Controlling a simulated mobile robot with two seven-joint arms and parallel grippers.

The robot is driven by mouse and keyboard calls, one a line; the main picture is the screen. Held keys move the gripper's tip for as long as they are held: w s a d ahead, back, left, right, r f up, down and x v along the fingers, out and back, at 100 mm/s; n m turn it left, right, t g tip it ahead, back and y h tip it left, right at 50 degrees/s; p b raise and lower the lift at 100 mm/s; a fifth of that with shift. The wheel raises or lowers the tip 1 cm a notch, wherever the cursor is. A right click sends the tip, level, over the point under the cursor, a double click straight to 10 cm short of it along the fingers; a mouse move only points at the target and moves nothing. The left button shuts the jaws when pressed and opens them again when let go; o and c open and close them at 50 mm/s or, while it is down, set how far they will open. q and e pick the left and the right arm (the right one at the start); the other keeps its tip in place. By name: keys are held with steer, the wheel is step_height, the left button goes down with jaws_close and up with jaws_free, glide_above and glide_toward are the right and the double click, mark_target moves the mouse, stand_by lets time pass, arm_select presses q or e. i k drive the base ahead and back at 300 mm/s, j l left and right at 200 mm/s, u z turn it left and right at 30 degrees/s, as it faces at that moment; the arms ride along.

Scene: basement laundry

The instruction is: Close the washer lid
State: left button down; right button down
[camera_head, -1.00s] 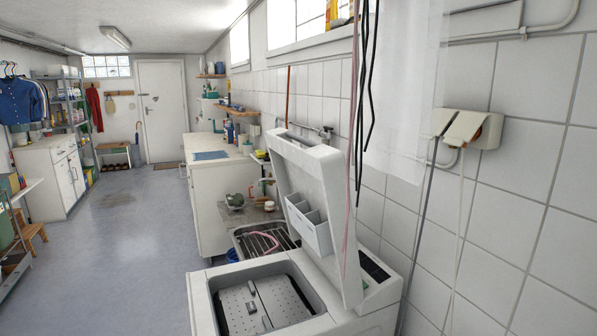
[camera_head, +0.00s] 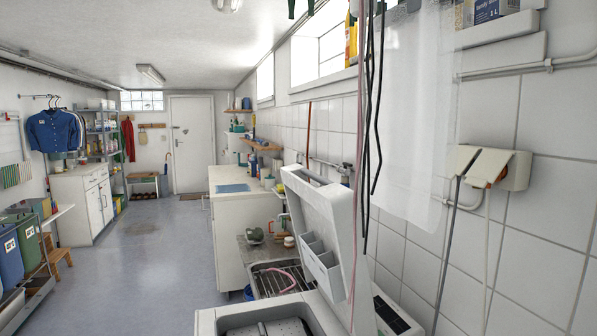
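The white top-loading washer (camera_head: 207,322) stands at the bottom centre of the head view, cut off by the lower edge. Its lid (camera_head: 338,208) stands open, tilted up and leaning back toward the tiled wall on the right. A grey-white dispenser tray (camera_head: 320,262) sits on the lid's inner side. Part of the drum opening (camera_head: 268,328) shows below. A control panel (camera_head: 390,316) lies behind the lid at the right. Neither of my grippers is in view.
Dark cables (camera_head: 374,110) and a pink cord hang in front of the wall by the lid. A sink with a drying rack (camera_head: 283,279) and a white counter (camera_head: 228,184) stand beyond the washer. Bins (camera_head: 10,262) line the left. The floor (camera_head: 140,270) between is clear.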

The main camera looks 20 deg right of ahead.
mark_target(322, 218)
steer(key=i+j+z, duration=0.1)
steer(key=i+j, duration=1)
steer(key=z, duration=2.35)
